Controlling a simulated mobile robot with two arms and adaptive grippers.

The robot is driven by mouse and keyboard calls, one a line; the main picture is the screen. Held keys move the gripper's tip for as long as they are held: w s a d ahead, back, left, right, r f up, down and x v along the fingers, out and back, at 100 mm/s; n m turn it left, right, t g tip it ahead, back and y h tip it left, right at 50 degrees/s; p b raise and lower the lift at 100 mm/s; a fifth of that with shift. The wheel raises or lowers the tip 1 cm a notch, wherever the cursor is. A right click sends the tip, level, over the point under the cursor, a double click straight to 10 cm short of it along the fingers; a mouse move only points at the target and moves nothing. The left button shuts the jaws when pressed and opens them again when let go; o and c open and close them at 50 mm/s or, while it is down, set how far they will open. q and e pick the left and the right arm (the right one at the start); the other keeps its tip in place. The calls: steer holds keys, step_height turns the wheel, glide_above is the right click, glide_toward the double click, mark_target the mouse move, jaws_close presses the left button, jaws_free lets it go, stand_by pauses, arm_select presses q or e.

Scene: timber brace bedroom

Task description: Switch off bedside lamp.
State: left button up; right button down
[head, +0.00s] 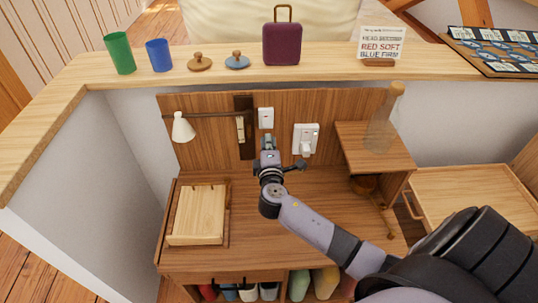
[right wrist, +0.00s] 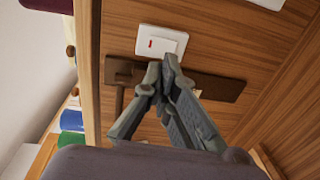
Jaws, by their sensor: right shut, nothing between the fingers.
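The bedside lamp (head: 182,127) has a white cone shade on a thin arm running left from a dark wooden backplate (head: 244,150) on the wood panel. A small white switch (head: 266,117) is on the panel just right of the backplate. In the right wrist view the switch (right wrist: 161,42) shows a red mark on its left part. My right gripper (head: 267,142) is shut and empty, just below the switch in the head view. Its fingertips (right wrist: 162,68) overlap the switch's lower edge in the wrist view; I cannot tell whether they touch. My left gripper is not in view.
A white double wall plate (head: 306,139) is right of the switch. A glass bottle (head: 381,125) stands on the raised shelf at right. A wooden box (head: 197,214) lies on the desk's left. Cups, lids and a purple case (head: 282,44) line the ledge above.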

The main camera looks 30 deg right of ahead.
steer(key=shift+r+b+v, duration=0.2)
steer(key=shift+b+v, duration=0.15)
steer(key=shift+v, duration=2.5)
